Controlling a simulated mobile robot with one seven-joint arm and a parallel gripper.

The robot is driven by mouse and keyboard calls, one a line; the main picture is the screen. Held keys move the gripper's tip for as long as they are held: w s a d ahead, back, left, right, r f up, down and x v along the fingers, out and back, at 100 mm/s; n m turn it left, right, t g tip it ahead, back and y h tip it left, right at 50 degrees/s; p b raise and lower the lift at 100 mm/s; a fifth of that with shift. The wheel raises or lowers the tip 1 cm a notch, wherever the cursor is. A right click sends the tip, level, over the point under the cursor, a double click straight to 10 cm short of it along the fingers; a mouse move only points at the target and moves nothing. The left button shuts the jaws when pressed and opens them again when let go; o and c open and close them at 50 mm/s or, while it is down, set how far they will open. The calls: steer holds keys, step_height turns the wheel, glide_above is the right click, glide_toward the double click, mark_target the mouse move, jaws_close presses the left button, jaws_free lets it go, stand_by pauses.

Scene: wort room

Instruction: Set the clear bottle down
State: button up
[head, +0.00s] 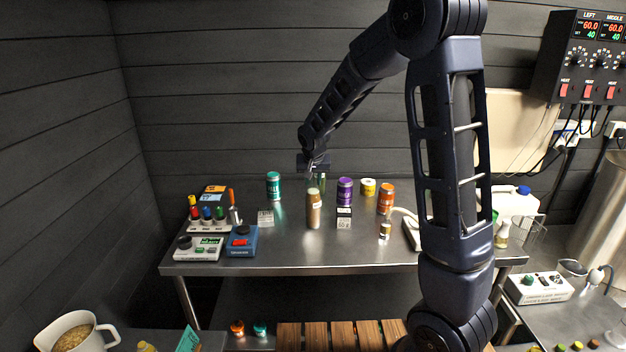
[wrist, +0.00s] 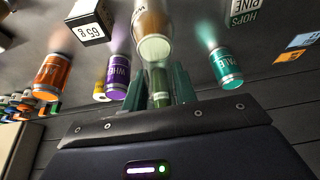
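The clear bottle (wrist: 160,88) shows in the wrist view as a small, greenish see-through cylinder between the two teal fingers of my gripper (wrist: 160,92). The fingers are closed against its sides. In the head view my gripper (head: 316,178) points down over the back of the steel table (head: 285,255). There the bottle is mostly hidden behind a tan-brown bottle (head: 313,210), so I cannot tell whether its base touches the table. The brown bottle also shows in the wrist view (wrist: 154,32), just beyond my fingertips.
A teal can (head: 273,187) stands left of my gripper; a purple can (head: 345,191), yellow roll (head: 368,187) and orange can (head: 386,199) stand right. Small boxes (head: 265,218) (head: 344,218) flank the brown bottle. The table's front middle is clear.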

steer(key=o, duration=0.4)
steer(key=v, duration=1.2)
steer(key=s+d+r, duration=0.3)
steer(key=s+d, duration=0.3)
steer(key=d, duration=0.2)
steer(key=s+d+r, duration=0.2)
steer(key=s+d, duration=0.3)
steer(key=d, duration=0.3)
steer(key=s+d, duration=0.4)
steer(key=s, duration=0.4)
steer(key=s+d+f, duration=0.1)
steer(key=s+d, duration=0.4)
steer(key=s, duration=0.4)
steer(key=shift+f, duration=0.2)
steer(key=shift+s, duration=0.1)
